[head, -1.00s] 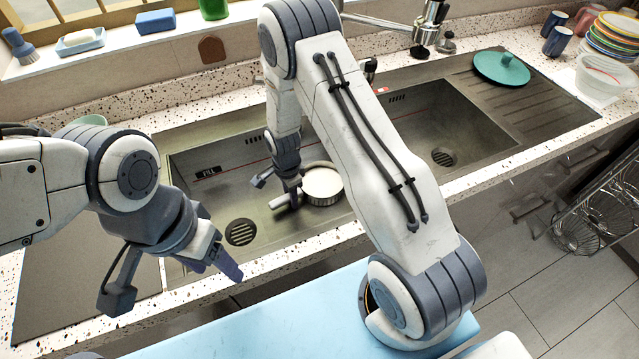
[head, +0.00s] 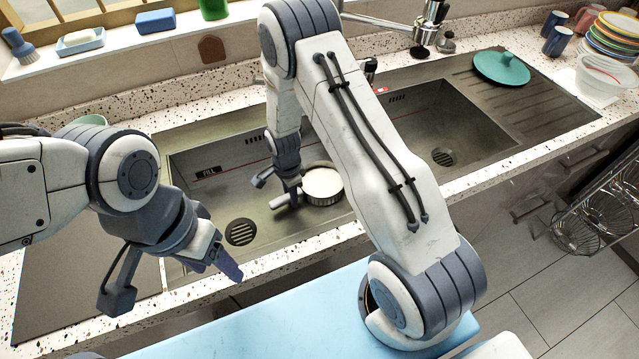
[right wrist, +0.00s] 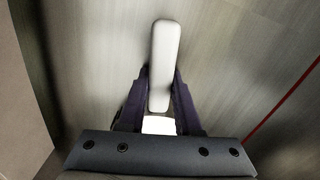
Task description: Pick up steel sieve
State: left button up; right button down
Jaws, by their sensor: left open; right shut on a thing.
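The steel sieve (head: 323,196) is in the left sink basin, with a round steel rim, a whitish inside and a pale handle pointing left. My right gripper (head: 292,197) reaches down into that basin, shut on the handle. In the right wrist view, the pale handle (right wrist: 165,60) stands between the dark fingers of my right gripper (right wrist: 160,98); the sieve's bowl is not clearly visible there. I cannot tell whether the sieve touches the basin floor. My left gripper (head: 222,262) is open and empty over the sink's front edge, left of the sieve.
The left basin has a drain (head: 241,232) beside the handle, and its walls surround the sieve. The right basin (head: 440,125) is empty. A teal lid (head: 501,67) lies on the drainboard. A tap (head: 430,25) stands behind the sink. Stacked plates (head: 615,38) are at far right.

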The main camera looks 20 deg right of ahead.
jog(key=shift+r, duration=0.1)
dwell(0.6)
jog(key=shift+r+b, duration=0.5)
jog(key=shift+r, duration=4.4)
